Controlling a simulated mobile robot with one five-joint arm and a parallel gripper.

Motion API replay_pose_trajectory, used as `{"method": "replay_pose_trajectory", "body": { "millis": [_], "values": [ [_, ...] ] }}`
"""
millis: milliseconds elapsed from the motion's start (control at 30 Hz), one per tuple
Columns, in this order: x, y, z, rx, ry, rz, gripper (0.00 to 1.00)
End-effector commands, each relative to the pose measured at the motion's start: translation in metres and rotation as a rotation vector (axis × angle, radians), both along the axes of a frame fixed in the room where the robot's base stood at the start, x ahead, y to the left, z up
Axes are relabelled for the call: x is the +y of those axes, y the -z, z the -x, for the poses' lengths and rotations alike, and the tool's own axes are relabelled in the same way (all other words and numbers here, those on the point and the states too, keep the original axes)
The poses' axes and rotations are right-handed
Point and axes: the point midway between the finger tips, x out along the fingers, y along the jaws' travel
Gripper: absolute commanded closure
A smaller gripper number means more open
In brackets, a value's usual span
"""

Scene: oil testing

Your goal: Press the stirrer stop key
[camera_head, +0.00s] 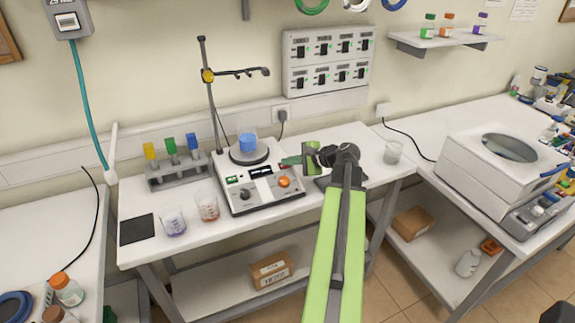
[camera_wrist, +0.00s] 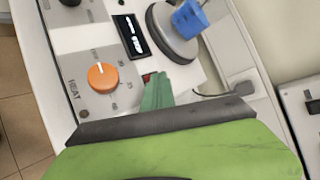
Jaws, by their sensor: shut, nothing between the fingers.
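The white stirrer (camera_head: 262,190) stands on the middle bench, with a blue vessel (camera_head: 247,143) on its round plate. A small red key (camera_wrist: 147,77), which looks like the stop key, shows at the tip of my gripper (camera_wrist: 156,92) in the wrist view. The fingers partly cover this key, and I cannot tell whether they touch it. My gripper (camera_head: 291,160) is shut and empty at the panel's right side in the head view. The orange heat knob (camera_wrist: 102,77) is left of the fingers, and the dark display (camera_wrist: 131,36) is above them.
A green key (camera_head: 232,179) and a black knob (camera_head: 244,194) are on the panel's left. A stand with a clamp (camera_head: 208,75) rises behind the stirrer. Two beakers (camera_head: 174,222) (camera_head: 207,208) stand left of it, and an empty beaker (camera_head: 392,153) stands right of my arm.

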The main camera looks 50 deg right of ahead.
Motion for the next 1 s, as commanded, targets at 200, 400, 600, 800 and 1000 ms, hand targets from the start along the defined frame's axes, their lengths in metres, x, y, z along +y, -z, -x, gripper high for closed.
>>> {"method": "replay_pose_trajectory", "body": {
  "millis": [200, 400, 600, 800, 1000],
  "values": [
    [0.000, -0.001, 0.000, 0.000, 0.001, 0.000, 1.00],
    [0.001, -0.012, 0.003, 0.000, 0.001, 0.000, 1.00],
    [0.002, -0.017, 0.006, 0.000, 0.001, 0.000, 1.00],
    [0.002, -0.016, 0.006, 0.000, 0.001, 0.000, 1.00],
    [0.003, -0.027, 0.009, 0.000, 0.001, 0.000, 1.00]
  ]
}}
